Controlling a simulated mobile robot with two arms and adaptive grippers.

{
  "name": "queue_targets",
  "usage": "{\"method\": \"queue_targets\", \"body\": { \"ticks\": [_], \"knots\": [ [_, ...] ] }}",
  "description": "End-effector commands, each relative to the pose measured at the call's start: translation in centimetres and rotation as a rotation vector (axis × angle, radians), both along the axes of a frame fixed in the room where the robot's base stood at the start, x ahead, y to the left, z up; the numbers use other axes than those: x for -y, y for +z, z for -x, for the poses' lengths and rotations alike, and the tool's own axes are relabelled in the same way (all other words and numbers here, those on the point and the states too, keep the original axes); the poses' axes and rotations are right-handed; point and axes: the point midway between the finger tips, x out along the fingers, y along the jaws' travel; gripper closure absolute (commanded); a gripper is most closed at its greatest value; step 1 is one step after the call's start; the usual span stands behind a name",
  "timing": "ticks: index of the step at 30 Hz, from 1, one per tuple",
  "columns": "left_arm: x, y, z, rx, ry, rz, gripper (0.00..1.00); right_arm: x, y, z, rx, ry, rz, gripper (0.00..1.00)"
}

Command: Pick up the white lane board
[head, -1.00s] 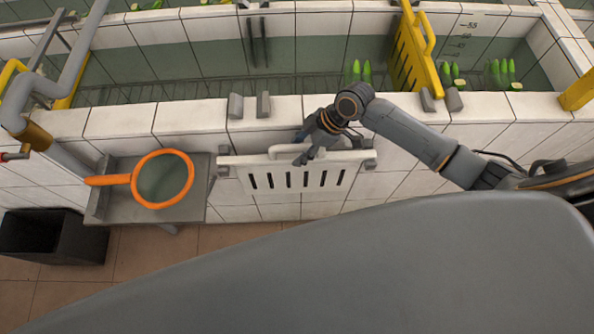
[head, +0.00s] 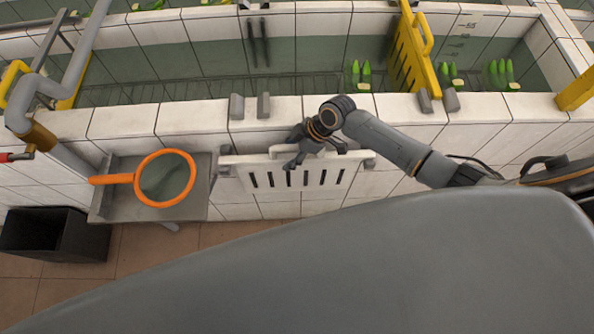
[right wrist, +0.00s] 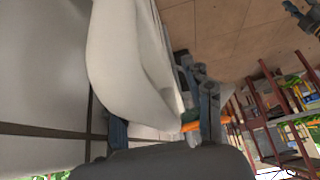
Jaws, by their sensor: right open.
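The white lane board (head: 332,178), a slatted panel with a raised white handle along its top, hangs upright on the front of the tiled wall. My right gripper (head: 295,150) is open at the board's handle and hides part of it. In the right wrist view a large white rounded bar, seemingly the handle (right wrist: 130,65), lies close to the camera. The right gripper's fingers (right wrist: 163,122) show on either side of its lower part; I cannot tell whether they touch it. A dark jointed shape at the top right corner there may be my left gripper (right wrist: 300,15).
An orange-rimmed net (head: 187,157) lies on a grey shelf (head: 205,212) left of the board. A black bin (head: 85,240) stands on the floor. A yellow slatted board (head: 408,65) stands in the water trough behind the wall. Grey brackets (head: 263,105) sit on the ledge.

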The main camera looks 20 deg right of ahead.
Motion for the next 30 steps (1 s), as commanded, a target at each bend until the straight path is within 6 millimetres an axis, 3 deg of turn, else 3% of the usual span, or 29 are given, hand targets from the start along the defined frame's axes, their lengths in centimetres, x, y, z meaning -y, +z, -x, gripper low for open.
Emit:
{"method": "queue_targets", "body": {
  "ticks": [14, 21, 30],
  "knots": [
    [-0.02, -0.22, 0.03, 0.0, 0.001, 0.0, 0.6, 0.03, -0.32, -0.01, 0.0, -0.001, 0.0, 0.49],
    [-0.03, -0.22, 0.03, -0.001, 0.002, 0.0, 0.6, 0.03, -0.32, 0.0, 0.0, 0.0, 0.0, 0.98],
    [-0.05, -0.18, 0.04, -0.001, 0.002, -0.001, 0.6, -0.03, -0.13, -0.11, 0.003, 0.0, -0.002, 1.0]
  ]
}}
